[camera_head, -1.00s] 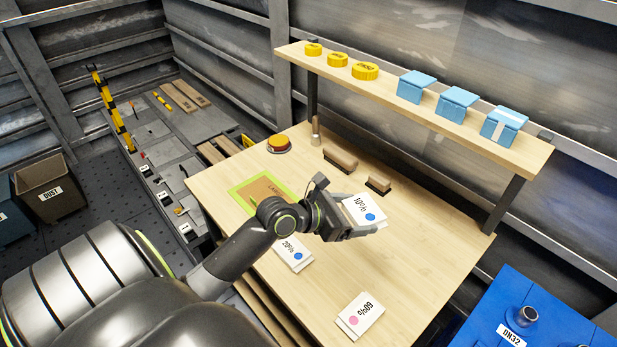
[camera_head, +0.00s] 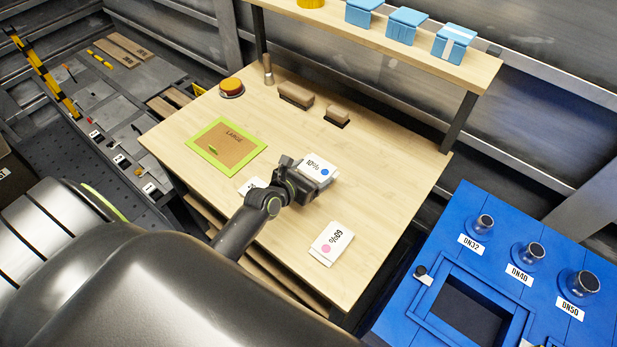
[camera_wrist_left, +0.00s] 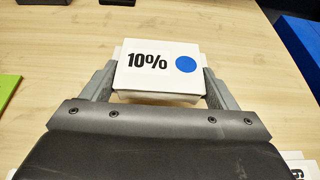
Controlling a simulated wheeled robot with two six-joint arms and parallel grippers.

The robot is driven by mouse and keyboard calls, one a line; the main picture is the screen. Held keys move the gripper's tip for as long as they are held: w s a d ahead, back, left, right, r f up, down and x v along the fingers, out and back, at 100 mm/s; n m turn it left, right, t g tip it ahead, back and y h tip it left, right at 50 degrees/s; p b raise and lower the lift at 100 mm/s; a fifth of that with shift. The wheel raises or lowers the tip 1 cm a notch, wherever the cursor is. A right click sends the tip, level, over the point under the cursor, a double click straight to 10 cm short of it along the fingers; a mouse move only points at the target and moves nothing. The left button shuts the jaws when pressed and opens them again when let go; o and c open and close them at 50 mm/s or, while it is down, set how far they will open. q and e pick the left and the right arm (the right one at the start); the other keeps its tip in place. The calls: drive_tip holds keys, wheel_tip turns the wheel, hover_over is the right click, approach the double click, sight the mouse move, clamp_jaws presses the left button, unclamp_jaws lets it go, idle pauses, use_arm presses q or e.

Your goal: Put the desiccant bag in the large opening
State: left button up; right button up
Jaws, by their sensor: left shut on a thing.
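A white desiccant bag (camera_head: 318,168) marked "10%" with a blue dot is held by my left gripper (camera_head: 308,180) above the wooden table. The left wrist view shows the same bag (camera_wrist_left: 158,70) between the two fingers of the gripper (camera_wrist_left: 158,88), which is shut on it. A second white bag (camera_head: 331,243) marked "60%" with a pink dot lies near the table's front edge. Another white bag (camera_head: 250,186) is mostly hidden behind my left arm. The blue cabinet (camera_head: 408,317) at the lower right has a large square dark opening (camera_head: 470,316). My right gripper is not in view.
The wooden table (camera_head: 385,200) is clear to the right of the gripper. A green-framed "LARGE" panel (camera_head: 214,168), brushes (camera_head: 296,95) and an orange-topped round item (camera_head: 232,87) lie on it. Glass-like ports (camera_head: 528,254) stand up from the cabinet behind the opening. A shelf (camera_head: 400,45) holds blue boxes.

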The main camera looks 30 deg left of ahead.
use_arm(q)
drive_tip(key=shift+f+b, duration=0.65)
drive_tip(key=shift+f, duration=1.05)
drive_tip(key=o, duration=1)
drive_tip(key=shift+f, duration=0.1)
